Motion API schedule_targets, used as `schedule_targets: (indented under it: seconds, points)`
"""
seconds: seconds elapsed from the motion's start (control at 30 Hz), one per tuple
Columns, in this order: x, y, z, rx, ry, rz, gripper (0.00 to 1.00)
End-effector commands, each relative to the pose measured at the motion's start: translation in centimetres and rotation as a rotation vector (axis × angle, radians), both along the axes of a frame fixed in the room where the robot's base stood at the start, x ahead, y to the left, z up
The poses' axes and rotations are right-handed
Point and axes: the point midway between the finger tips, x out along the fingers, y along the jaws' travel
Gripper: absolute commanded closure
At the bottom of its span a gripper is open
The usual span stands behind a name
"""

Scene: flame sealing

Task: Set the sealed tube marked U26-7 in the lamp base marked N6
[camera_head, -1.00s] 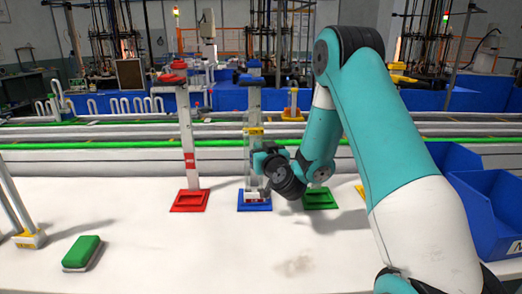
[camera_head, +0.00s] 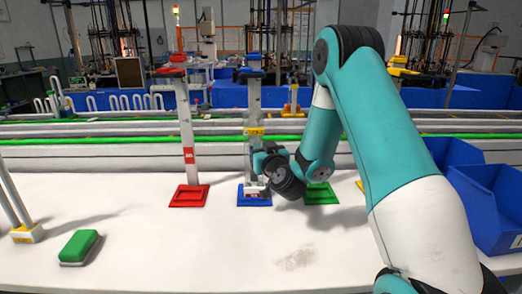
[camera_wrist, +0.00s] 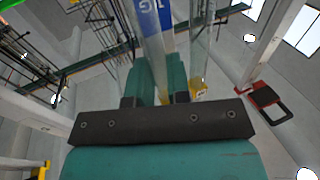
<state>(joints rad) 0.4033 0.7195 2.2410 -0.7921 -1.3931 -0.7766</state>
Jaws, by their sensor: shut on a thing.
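A clear tube (camera_head: 254,146) with a yellow band (camera_head: 254,131) stands about upright in front of the blue-topped post, above or in the blue base (camera_head: 255,201). I cannot tell whether its lower end is seated. My gripper (camera_head: 259,163) is shut on the tube at its lower part, and the wrist comes in from the right. In the wrist view, my teal fingers (camera_wrist: 160,82) point away from the camera, and a yellow piece (camera_wrist: 199,90) shows just right of them. The tube's mark and the base marks are too small to read.
A red base (camera_head: 189,196) with a red-topped post stands to the left, and a green base (camera_head: 320,194) to the right. A green-topped block (camera_head: 79,246) lies at the front left. Blue bins (camera_head: 497,205) stand at the right. The front middle of the table is clear.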

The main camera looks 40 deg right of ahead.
Motion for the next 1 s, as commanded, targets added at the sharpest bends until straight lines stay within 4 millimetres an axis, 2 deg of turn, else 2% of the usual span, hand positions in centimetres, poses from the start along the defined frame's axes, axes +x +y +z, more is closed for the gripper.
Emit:
schedule_targets:
  seconds: [0.37,0.4,0.5,0.53,1.0]
  points:
    - [0.00,0.00,-0.09,0.000,-0.001,0.000,1.00]
    - [0.00,0.00,-0.09,0.000,-0.001,0.000,0.78]
    - [0.00,0.00,-0.09,0.000,-0.001,0.000,0.55]
    - [0.01,0.00,-0.10,0.000,-0.001,0.000,0.53]
    - [-0.48,0.18,-0.36,-0.001,0.000,-0.001,0.53]
